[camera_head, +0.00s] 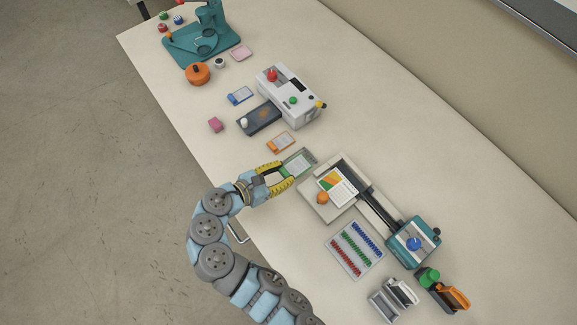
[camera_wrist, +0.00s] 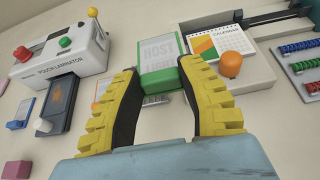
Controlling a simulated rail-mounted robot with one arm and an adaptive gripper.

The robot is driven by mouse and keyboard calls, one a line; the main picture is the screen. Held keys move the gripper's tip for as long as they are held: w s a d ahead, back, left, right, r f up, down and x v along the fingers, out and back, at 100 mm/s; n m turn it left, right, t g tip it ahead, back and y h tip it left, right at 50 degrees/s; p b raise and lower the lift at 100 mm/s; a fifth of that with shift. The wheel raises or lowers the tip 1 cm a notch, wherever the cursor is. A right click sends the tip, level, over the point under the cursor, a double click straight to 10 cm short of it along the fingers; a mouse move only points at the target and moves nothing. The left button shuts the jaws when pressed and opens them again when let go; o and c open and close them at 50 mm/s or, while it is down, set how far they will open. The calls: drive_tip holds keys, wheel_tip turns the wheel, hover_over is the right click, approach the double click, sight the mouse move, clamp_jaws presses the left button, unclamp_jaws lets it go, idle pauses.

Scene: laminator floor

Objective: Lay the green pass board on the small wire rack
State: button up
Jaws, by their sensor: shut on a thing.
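My gripper (camera_head: 279,176) is shut on the green pass board (camera_wrist: 158,78), with its yellow fingers on either side of the board's near end. The board has a green edge and a pale printed face; it points away from my gripper. In the head view a small grey frame (camera_head: 312,156), apparently the wire rack, shows around the board's far end. The board covers most of it. I cannot tell whether the board touches the rack or hangs just above it. In the wrist view the fingers (camera_wrist: 167,100) grip the board, and the rack is mostly hidden.
A paper trimmer (camera_head: 313,205) with a calendar sheet and an orange ball knob stands close to the right. An orange-edged card (camera_head: 281,142) lies behind, near the pouch laminator (camera_head: 290,98). A tray of coloured binding coils (camera_head: 343,262) is in front of the trimmer.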

drive_tip(key=shift+w+d+f, duration=0.15)
drive_tip(key=shift+w+f, duration=0.05)
drive_tip(key=shift+w, duration=0.2)
drive_tip(key=shift+w+d+f, duration=0.15)
drive_tip(key=shift+w, duration=0.2)
drive_tip(key=shift+w+d+f, duration=0.15)
drive_tip(key=shift+w+f, duration=0.8)
drive_tip(key=shift+f, duration=0.05)
drive_tip(key=shift+w+d+f, duration=0.2)
drive_tip(key=shift+w+f, duration=0.7)
drive_tip(key=shift+f, duration=0.15)
drive_tip(key=shift+w+d+f, duration=0.15)
drive_tip(key=shift+w+f, duration=0.8)
drive_tip(key=shift+f, duration=0.05)
drive_tip(key=shift+w+f+b, duration=0.1)
drive_tip(key=shift+f+b, duration=0.25)
drive_tip(key=shift+f, duration=1.35)
drive_tip(key=shift+f, duration=0.1)
drive_tip(key=o, duration=0.9)
drive_tip(key=shift+o, duration=0.2)
drive_tip(key=shift+a+r, duration=0.2)
drive_tip(key=shift+r, duration=0.05)
drive_tip(key=v, duration=1.1)
drive_tip(key=shift+s+a, duration=0.2)
drive_tip(key=shift+s, duration=0.15)
